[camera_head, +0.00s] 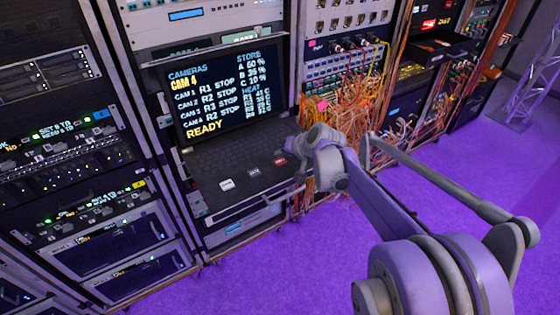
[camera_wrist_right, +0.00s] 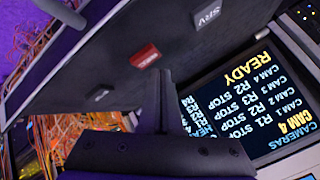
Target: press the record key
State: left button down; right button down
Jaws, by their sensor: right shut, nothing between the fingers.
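A pull-out console drawer (camera_head: 236,180) carries a dark keyboard with a red key (camera_head: 279,161) near its right end. The red key also shows in the wrist view (camera_wrist_right: 146,56), its lettering too small to read. A white key (camera_head: 227,184) sits at the drawer's front; a white key in the wrist view reads SRV (camera_wrist_right: 208,14). The lit screen (camera_head: 222,97) lists cameras CAM 1 to CAM 4 at STOP, with READY below. My right gripper (camera_wrist_right: 160,82) is shut and empty, its tips close to the red key; I cannot tell whether they touch. My left gripper is not in view.
Orange cables (camera_head: 345,108) hang in a tangle from the rack just right of the drawer, close behind my right wrist. A tall equipment rack (camera_head: 75,150) stands at the left. The purple floor (camera_head: 270,270) in front is clear.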

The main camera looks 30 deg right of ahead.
aim_at(282, 163)
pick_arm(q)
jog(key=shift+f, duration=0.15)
pick_arm(e)
jog(key=shift+f, duration=0.15)
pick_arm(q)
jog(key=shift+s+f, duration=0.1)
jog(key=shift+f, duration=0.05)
pick_arm(e)
jog(key=shift+f, duration=0.3)
pick_arm(q)
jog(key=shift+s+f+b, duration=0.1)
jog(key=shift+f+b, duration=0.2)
jog(key=shift+b, duration=0.15)
pick_arm(e)
jog(key=shift+f, duration=0.45)
jog(key=shift+r, duration=0.1)
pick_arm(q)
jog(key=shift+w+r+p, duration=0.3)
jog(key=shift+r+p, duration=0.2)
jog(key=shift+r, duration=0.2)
pick_arm(e)
jog(key=shift+r, duration=0.75)
